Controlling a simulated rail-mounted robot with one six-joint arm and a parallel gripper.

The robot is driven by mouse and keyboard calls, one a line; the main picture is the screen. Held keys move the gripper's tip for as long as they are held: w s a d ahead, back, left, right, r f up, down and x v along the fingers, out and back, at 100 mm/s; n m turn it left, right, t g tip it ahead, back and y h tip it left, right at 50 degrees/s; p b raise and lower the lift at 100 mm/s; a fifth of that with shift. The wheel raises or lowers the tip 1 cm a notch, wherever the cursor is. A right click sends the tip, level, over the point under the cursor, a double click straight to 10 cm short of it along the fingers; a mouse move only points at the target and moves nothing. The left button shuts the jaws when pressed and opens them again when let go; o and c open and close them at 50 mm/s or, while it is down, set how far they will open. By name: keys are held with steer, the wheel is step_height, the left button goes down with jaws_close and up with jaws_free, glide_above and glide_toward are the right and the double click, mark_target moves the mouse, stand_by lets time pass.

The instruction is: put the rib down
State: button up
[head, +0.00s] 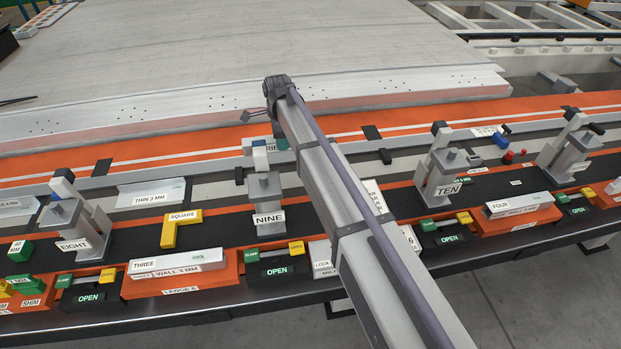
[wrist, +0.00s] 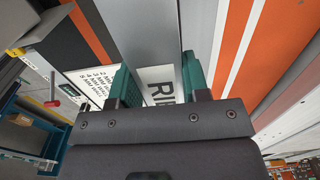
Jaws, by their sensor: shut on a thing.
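The rib (wrist: 152,35) is a long grey bar with a white label starting "RI", seen in the wrist view between two teal fingers. My gripper (wrist: 157,75) is shut on it; the fingers hide part of its sides and the label is partly cut off. In the head view, a pale label starting "RI" (head: 271,148) and a bit of teal show beside my arm, behind station NINE (head: 266,218). My arm hides most of the gripper and rib there. I cannot tell whether the rib touches the surface below.
Clamp stations EIGHT (head: 74,243) and TEN (head: 447,187) stand on either side of NINE. A yellow square (head: 170,231) lies between EIGHT and NINE. A bar marked THIN 3 MM (head: 151,196) lies behind it. A large grey panel (head: 190,55) lies beyond the orange strip.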

steer(key=shift+a+f, duration=0.1)
steer(key=shift+f, duration=0.25)
steer(key=b, duration=0.7)
glide_above(284, 171)
step_height(284, 171, down, 6)
steer(key=shift+a+f, duration=0.1)
step_height(284, 171, down, 4)
steer(key=b, duration=0.3)
steer(key=shift+r, duration=0.5)
steer(key=shift+c, duration=0.4)
steer(key=shift+f, duration=0.3)
steer(key=o, duration=1.2)
steer(key=shift+r, duration=0.1)
